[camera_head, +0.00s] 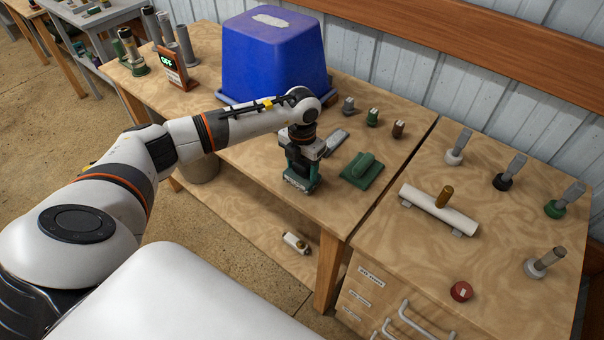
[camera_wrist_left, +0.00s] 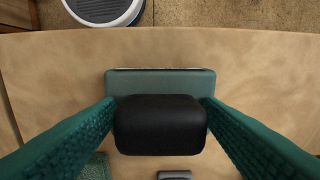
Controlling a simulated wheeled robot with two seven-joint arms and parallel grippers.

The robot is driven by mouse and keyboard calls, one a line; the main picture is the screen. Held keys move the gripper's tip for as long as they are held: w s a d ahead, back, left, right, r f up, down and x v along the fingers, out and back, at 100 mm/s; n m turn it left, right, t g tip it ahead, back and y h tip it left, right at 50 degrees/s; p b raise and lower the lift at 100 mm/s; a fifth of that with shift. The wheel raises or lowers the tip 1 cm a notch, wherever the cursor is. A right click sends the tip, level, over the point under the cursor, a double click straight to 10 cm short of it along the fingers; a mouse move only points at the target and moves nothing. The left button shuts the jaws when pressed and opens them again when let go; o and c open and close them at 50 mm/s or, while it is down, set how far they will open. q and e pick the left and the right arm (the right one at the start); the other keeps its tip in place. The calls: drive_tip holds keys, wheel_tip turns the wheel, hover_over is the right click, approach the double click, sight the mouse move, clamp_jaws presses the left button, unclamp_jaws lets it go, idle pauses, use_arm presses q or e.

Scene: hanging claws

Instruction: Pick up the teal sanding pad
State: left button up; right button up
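The teal sanding pad shows in the left wrist view as a flat teal plate (camera_wrist_left: 160,82) with a black block-shaped handle (camera_wrist_left: 160,125). My left gripper (camera_wrist_left: 160,108) has one green ribbed finger at each end of the handle, with hardly any gap visible. I cannot tell whether the fingers press on it. In the head view my left gripper (camera_head: 301,181) points down, low over the front edge of the table, and largely hides the pad. My right gripper is not in view.
A green pad (camera_head: 362,170) and a grey pad (camera_head: 337,140) lie close beside my left gripper. A blue bin (camera_head: 272,62) stands behind on the table (camera_head: 240,160). Small blocks stand farther back. The right-hand bench (camera_head: 420,255) holds a white pipe and upright handles.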

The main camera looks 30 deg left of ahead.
sight(302, 163)
use_arm(q)
drive_tip(key=c, duration=0.8)
drive_tip(key=shift+r, duration=0.15)
drive_tip(key=shift+c, duration=0.3)
drive_tip(key=shift+w+r, duration=0.1)
drive_tip(key=shift+r, duration=0.25)
wheel_tip(302, 163, up, 8)
drive_tip(key=b, duration=0.3)
drive_tip(key=shift+r, duration=0.55)
